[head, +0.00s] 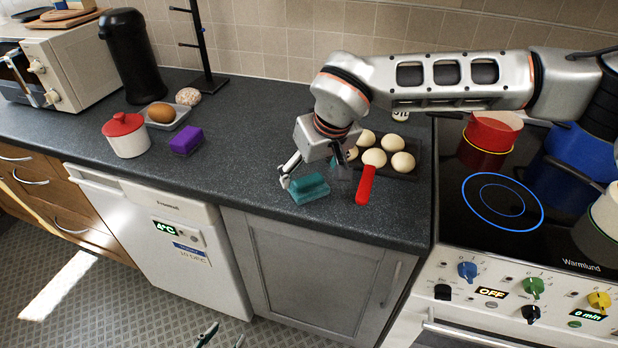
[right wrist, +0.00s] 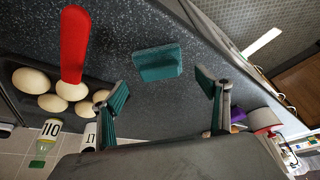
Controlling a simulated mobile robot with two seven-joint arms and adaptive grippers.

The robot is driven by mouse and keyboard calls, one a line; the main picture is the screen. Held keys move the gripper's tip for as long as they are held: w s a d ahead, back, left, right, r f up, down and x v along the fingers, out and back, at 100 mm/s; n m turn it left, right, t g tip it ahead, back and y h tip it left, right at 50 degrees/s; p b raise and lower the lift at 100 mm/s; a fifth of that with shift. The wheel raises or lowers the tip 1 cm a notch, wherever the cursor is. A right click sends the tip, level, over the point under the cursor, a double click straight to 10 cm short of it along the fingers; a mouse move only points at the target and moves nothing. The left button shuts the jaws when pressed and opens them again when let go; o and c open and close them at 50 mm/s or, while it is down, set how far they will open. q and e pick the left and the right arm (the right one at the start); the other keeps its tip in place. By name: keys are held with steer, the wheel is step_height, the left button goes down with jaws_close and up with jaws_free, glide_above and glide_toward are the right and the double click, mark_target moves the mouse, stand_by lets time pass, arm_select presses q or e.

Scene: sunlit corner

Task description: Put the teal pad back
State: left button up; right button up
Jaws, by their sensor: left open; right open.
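The teal pad (head: 309,188) lies on the dark countertop near its front edge. It also shows in the right wrist view (right wrist: 158,63), ahead of the open fingers and apart from them. My right gripper (head: 315,172) is open and empty, reaching down just behind the pad; in the right wrist view its two fingertips (right wrist: 162,90) stand wide on either side. My left gripper (head: 222,338) shows only as fingertips at the bottom edge of the head view, open, low in front of the cabinets and away from the pad.
A dark tray (head: 425,160) with several pale round items stands right of the pad, a red handle (head: 365,185) jutting toward the edge. A purple block (head: 186,140) and red-lidded pot (head: 125,135) stand left. The stove (head: 510,250) is right. Counter between purple block and pad is clear.

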steer(key=v, duration=0.8)
steer(key=shift+s+f, duration=0.1)
